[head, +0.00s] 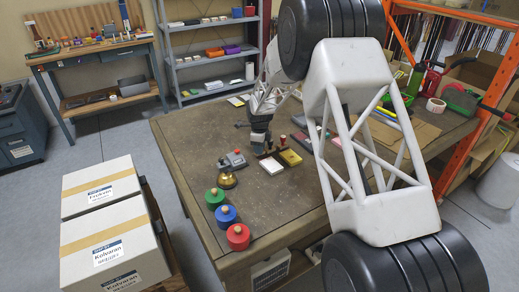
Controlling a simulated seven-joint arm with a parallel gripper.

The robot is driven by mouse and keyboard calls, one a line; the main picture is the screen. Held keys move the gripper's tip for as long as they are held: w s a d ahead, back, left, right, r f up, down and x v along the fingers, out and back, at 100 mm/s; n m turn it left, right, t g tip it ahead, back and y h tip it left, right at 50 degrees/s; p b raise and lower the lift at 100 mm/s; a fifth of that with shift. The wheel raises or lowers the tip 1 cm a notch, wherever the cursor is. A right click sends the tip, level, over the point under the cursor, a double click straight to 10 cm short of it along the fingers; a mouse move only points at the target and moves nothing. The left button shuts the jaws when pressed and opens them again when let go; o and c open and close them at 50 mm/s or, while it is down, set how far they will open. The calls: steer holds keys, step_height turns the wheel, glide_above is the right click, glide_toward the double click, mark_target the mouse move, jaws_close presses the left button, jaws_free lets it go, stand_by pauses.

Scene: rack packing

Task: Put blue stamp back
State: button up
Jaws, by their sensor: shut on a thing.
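My gripper (261,149) is low over the middle of the wooden table (185,150), reached by my arm from behind. Its fingers are small and dark here. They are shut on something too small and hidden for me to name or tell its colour. Just in front of it lie a white-topped pad with a red edge (271,166) and a yellow pad (291,158). A small upright with a reddish-brown knob (283,142) stands behind the yellow pad. A blue round piece with a wooden knob (226,215) stands near the table's left edge; I cannot tell if it is a stamp.
A green round piece (214,197) and a red one (238,236) flank the blue one. A brass bell (227,180) and a grey item (236,159) stand left of my gripper. My large arm links cover the table's right middle. Cartons (118,236) stand left.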

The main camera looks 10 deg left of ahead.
steer(key=shift+f, duration=0.35)
steer(key=shift+f, duration=0.1)
steer(key=o, duration=0.8)
step_height(320, 180, up, 12)
steer(key=shift+r, duration=0.1)
stand_by(0.5)
stand_by(0.6)
steer(key=shift+d+r, duration=0.1)
